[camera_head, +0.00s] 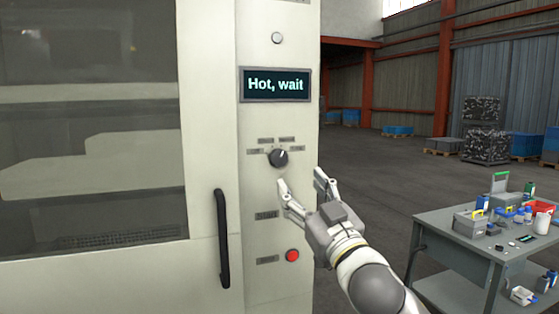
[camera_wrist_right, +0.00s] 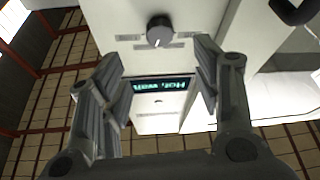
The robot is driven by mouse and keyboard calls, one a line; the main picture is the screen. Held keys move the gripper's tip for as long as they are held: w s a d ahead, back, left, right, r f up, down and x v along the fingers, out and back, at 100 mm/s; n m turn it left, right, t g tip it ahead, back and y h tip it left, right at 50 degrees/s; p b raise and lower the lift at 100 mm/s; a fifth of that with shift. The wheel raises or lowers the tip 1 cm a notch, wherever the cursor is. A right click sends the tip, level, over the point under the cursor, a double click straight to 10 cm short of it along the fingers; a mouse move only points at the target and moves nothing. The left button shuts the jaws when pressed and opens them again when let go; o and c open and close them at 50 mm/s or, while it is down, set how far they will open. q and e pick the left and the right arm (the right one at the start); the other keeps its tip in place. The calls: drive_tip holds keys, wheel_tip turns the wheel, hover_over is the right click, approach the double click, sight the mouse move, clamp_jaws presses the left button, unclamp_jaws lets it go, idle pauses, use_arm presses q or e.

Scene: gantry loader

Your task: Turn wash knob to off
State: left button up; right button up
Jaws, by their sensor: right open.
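The wash knob (camera_head: 279,158) is a dark round dial with a light pointer mark, on the cream machine panel (camera_head: 262,195). Small labels surround it, too small to read. In the head view its mark points up and slightly right. My right gripper (camera_head: 301,184) is open and empty, below and to the right of the knob, apart from it. In the right wrist view the knob (camera_wrist_right: 159,30) appears upside down, at the top between and beyond the open fingers (camera_wrist_right: 157,75). My left gripper is not in view.
A display (camera_head: 275,85) above the knob reads "Hot, wait". A red button (camera_head: 292,255) sits lower on the panel. A black door handle (camera_head: 222,238) stands out at left. A grey table (camera_head: 455,236) with tools and boxes is at right.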

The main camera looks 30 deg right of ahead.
sight(280, 159)
drive_tip(key=p+x, duration=0.3)
drive_tip(key=x, duration=0.5)
drive_tip(key=shift+a, duration=0.1)
drive_tip(key=shift+w+r, duration=0.2)
drive_tip(key=shift+w, duration=0.45)
drive_tip(key=shift+w+f, duration=0.1)
drive_tip(key=shift+c, duration=2.2)
drive_tip(key=c, duration=0.6)
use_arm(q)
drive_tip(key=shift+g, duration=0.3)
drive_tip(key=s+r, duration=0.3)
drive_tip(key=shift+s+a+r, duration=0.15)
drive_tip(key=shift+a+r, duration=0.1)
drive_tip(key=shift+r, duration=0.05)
use_arm(e)
drive_tip(key=shift+o, duration=0.2)
